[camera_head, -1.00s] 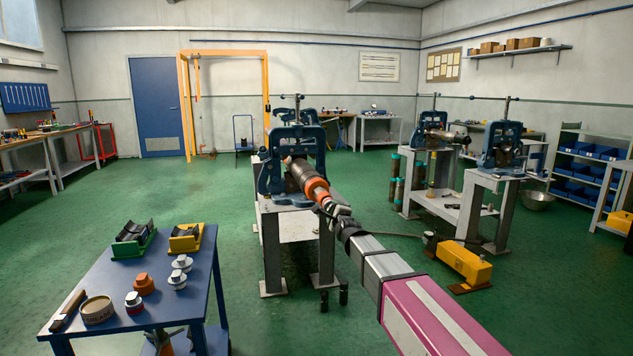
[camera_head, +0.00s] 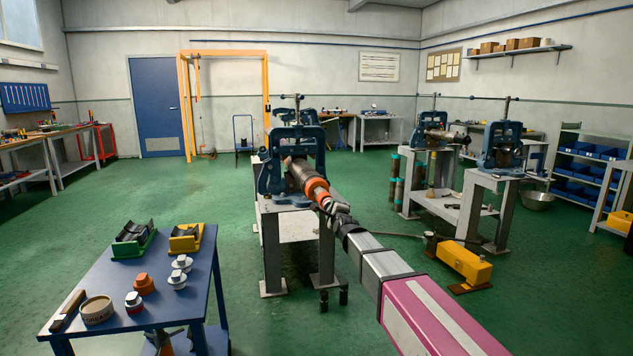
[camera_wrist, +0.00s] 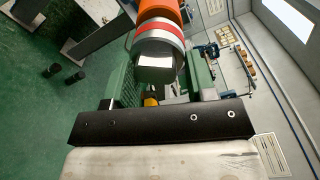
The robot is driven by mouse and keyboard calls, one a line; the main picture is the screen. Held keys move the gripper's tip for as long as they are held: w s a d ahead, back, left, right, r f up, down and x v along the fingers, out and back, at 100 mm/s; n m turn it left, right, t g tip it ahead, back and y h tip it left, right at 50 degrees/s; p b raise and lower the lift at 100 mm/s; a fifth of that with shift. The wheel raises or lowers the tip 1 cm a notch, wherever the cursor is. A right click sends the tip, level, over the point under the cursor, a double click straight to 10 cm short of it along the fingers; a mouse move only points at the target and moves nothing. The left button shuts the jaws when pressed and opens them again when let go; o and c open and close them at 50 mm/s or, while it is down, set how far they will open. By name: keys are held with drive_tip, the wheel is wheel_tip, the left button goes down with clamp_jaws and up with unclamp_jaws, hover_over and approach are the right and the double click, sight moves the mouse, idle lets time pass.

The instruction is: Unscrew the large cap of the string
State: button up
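A steel pipe string (camera_head: 298,172) lies in the nearest blue vise (camera_head: 268,160), its end pointing towards me. It carries an orange cap or collar (camera_head: 315,188), and in front of that a smaller silver-white end piece with a red band, which the wrist view shows well (camera_wrist: 157,48). The orange part is at the top of the wrist view (camera_wrist: 160,11). My gripper (camera_wrist: 158,78) is at this red-banded end piece, one green finger on either side. The fingers stand apart by about the piece's width. I cannot tell whether they press on it.
A blue table (camera_head: 185,262) at the front left holds several small caps, a round tin (camera_head: 97,310) and green and yellow holders. Two more vises on stands are at the right. A yellow box-shaped tool (camera_head: 465,264) lies on the floor right of my arm. Green floor is clear at left.

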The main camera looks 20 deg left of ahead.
drive_tip(key=shift+s+a+f+n, duration=0.1)
drive_tip(key=shift+n, duration=1.15)
drive_tip(key=shift+f+n, duration=0.1)
drive_tip(key=shift+n, duration=1.15)
drive_tip(key=n, duration=0.4)
drive_tip(key=shift+a, duration=0.1)
drive_tip(key=shift+c, duration=0.5)
drive_tip(key=shift+n, duration=0.4)
drive_tip(key=n, duration=0.4)
drive_tip(key=shift+s+f+n+y, duration=0.1)
drive_tip(key=shift+n+y, duration=0.2)
clamp_jaws()
drive_tip(key=shift+n, duration=0.3)
